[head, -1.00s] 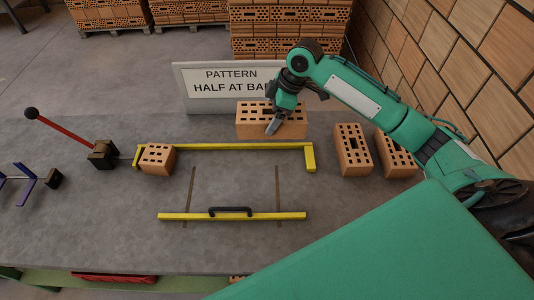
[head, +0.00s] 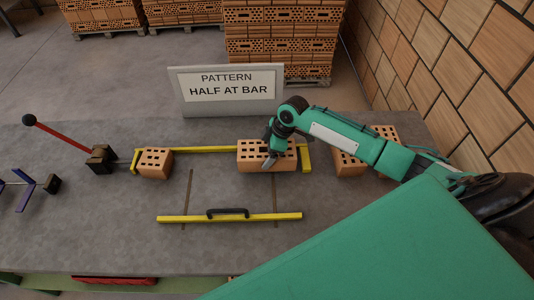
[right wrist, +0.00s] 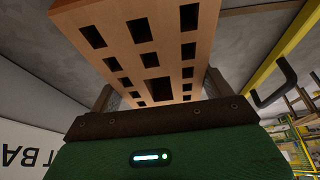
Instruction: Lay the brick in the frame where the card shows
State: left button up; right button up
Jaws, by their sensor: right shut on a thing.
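My right gripper (head: 270,160) is shut on a full-size perforated orange brick (head: 252,164). The brick is at the right end of the yellow rear bar (head: 205,149), just left of the yellow end stop (head: 306,158); I cannot tell whether it touches the table. In the right wrist view the brick (right wrist: 150,40) sits between the fingers (right wrist: 158,90). A shorter brick (head: 154,164) stands at the bar's left end. The yellow front bar (head: 180,218) lies nearer. The card (head: 229,85) behind reads "PATTERN HALF AT BAR". My left gripper is not in view.
A red lever with a dark block (head: 101,158) stands at the left end of the rear bar. A black handle (head: 228,211) tops the front bar. More bricks (head: 349,163) stand at right, partly behind my arm. The table between the bars is clear.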

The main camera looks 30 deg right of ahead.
jog(key=shift+w+f, duration=0.1)
jog(key=shift+f, duration=0.85)
jog(key=o, duration=1.8)
jog(key=shift+f, duration=0.15)
jog(key=shift+o, duration=0.2)
jog(key=b+v, duration=0.1)
jog(key=v, duration=1.1)
